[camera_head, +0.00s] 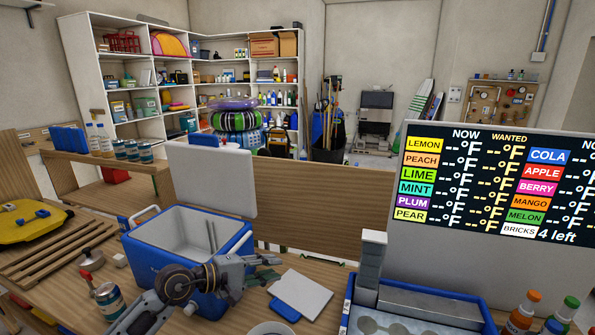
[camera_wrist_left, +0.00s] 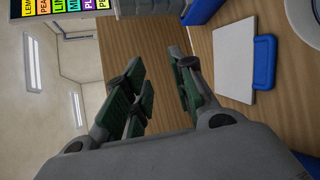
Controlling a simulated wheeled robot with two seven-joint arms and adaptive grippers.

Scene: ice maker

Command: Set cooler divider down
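A white panel with a blue grip, apparently the cooler divider (camera_head: 308,292), lies flat on the wooden table right of the open blue cooler (camera_head: 170,266). The panel also shows in the left wrist view (camera_wrist_left: 234,60). My left gripper (camera_head: 266,267) is at the cooler's right front corner, left of the panel and apart from it. In the left wrist view its green-padded fingers (camera_wrist_left: 158,70) are spread, with nothing between them. My forearm hides part of the cooler's front. My right gripper is not in view.
The cooler's white lid (camera_head: 212,180) stands open. A blue bin (camera_head: 482,308) and a grey stack (camera_head: 370,262) stand right of the panel. A can (camera_head: 109,298) is near my left arm. Bottles (camera_head: 524,312) are at the lower right. Some bare table lies behind the panel.

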